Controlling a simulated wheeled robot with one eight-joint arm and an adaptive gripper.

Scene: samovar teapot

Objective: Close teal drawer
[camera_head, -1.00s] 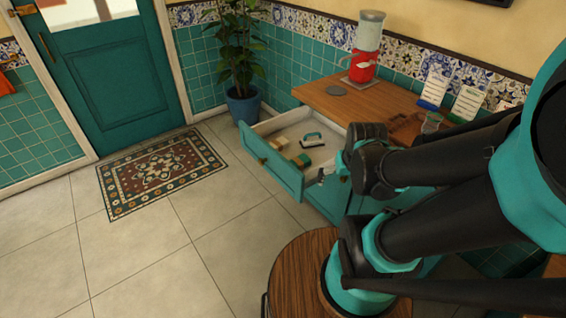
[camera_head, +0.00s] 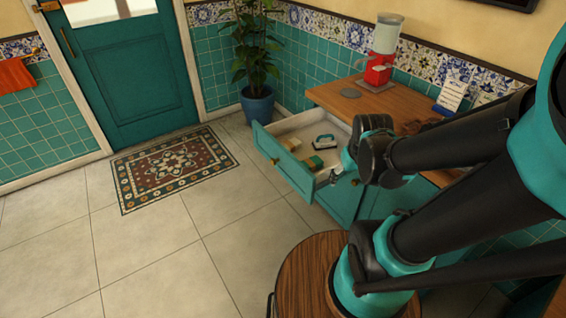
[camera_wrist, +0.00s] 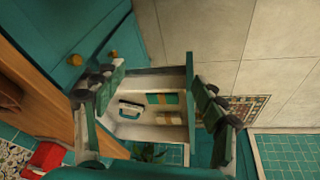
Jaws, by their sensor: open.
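The teal drawer (camera_head: 283,163) stands pulled out from the teal cabinet under the wooden counter. It holds a teal-and-white brush-like item (camera_head: 324,141) and several small blocks or boxes in tan and green. A brass knob shows on its front. My gripper (camera_head: 335,180) hangs at the near right end of the drawer front, partly hidden by my arm; I cannot tell if it touches. In the wrist view my gripper (camera_wrist: 158,95) is open, its fingers spread to either side of the view of the drawer (camera_wrist: 150,131) interior.
A red-and-clear dispenser (camera_head: 379,68) stands on the wooden counter (camera_head: 375,103). A potted plant (camera_head: 257,104) is beyond the drawer. A patterned rug (camera_head: 172,166) lies before the teal door (camera_head: 135,80). The tiled floor left of the drawer is clear.

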